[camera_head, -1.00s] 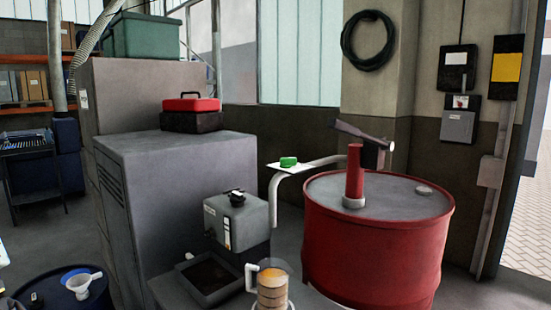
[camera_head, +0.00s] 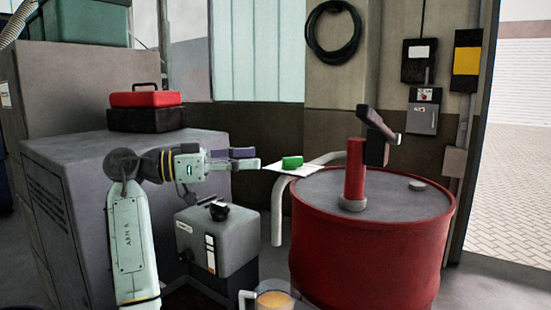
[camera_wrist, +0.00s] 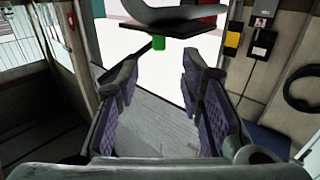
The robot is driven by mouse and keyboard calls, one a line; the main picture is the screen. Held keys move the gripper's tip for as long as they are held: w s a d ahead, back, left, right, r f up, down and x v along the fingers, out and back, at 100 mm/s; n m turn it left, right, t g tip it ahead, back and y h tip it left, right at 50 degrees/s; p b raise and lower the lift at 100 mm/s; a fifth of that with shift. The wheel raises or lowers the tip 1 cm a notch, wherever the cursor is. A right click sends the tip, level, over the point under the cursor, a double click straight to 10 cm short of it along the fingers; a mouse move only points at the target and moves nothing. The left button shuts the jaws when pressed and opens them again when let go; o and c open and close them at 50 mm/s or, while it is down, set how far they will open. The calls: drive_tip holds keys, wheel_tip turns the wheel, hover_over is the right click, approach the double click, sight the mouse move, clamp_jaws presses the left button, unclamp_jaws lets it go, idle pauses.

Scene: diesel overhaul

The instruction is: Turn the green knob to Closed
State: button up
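The green knob (camera_head: 291,162) sits on a thin white plate (camera_head: 308,170) at the end of a grey bent pipe (camera_head: 277,210), left of the red drum. The knob's marking and set position are too small to read. My gripper (camera_head: 249,159) is just left of the knob, at about its height, with its fingers pointing toward it and a small gap between. In the wrist view my two dark, ridged fingers (camera_wrist: 160,70) stand wide apart with nothing between them. The green knob (camera_wrist: 158,43) shows ahead, between and beyond the fingertips, below a dark edge.
A red drum (camera_head: 372,240) with a red hand pump (camera_head: 356,165) stands right of the pipe. A grey box unit (camera_head: 218,242) lies below my forearm. A large grey cabinet (camera_head: 80,190) carrying a red toolbox (camera_head: 146,99) is behind my arm.

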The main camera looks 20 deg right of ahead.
sight(285, 158)
drive_tip(key=d+p, duration=0.1)
drive_tip(key=d, duration=0.2)
drive_tip(key=d+p, duration=0.1)
drive_tip(key=d, duration=0.2)
drive_tip(key=d+p, duration=0.1)
drive_tip(key=d, duration=0.2)
drive_tip(key=shift+s+r, duration=0.15)
drive_tip(key=shift+s, duration=0.15)
drive_tip(key=shift+d, duration=0.7)
drive_tip(key=shift+c, duration=0.2)
clamp_jaws()
